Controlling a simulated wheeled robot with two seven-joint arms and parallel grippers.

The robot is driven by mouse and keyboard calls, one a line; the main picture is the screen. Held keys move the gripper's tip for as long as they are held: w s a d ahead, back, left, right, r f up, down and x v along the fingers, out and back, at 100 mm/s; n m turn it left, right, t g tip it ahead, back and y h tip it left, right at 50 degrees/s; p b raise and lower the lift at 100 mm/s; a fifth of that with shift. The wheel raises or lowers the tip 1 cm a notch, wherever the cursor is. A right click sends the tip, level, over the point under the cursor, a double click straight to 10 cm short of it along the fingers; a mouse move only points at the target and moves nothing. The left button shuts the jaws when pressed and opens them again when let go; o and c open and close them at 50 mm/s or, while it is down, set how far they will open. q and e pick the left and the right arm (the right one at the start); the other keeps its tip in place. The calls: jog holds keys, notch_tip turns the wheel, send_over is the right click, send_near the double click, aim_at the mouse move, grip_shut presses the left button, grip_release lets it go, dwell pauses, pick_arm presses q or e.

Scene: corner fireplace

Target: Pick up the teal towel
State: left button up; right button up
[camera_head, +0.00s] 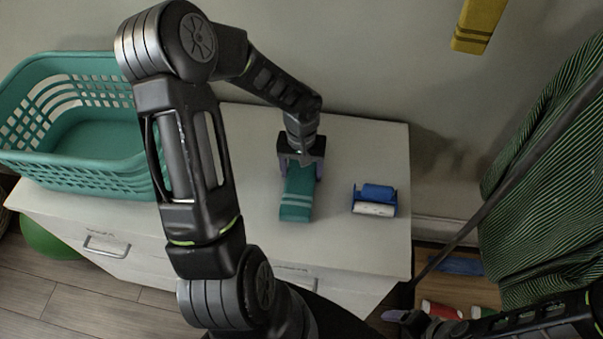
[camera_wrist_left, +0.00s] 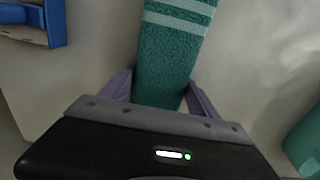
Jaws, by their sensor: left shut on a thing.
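The teal towel (camera_head: 296,199) is a folded strip with paler stripes at its near end, on the white cabinet top. My left gripper (camera_head: 300,172) comes down over its far end and is shut on it. In the left wrist view the towel (camera_wrist_left: 172,62) runs between the two purple-grey fingers of my left gripper (camera_wrist_left: 158,92). I cannot tell whether the towel is lifted off the top. My right arm shows at the lower right of the head view, with what looks like my right gripper (camera_head: 408,317); its jaws are unclear.
A teal plastic basket (camera_head: 80,172) stands on the left of the white cabinet (camera_head: 355,238). A blue holder with blue and white rolls (camera_head: 374,198) lies right of the towel. A yellow towel (camera_head: 478,24) hangs on the wall. A green striped cloth (camera_head: 540,190) hangs at right.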

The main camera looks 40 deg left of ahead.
aim_at(301, 171)
pick_arm(q)
jog(key=c, duration=0.7)
jog(key=shift+o, duration=0.2)
notch_tip(301, 171, up, 10)
jog(key=shift+r+b, duration=0.1)
jog(key=shift+b, duration=0.5)
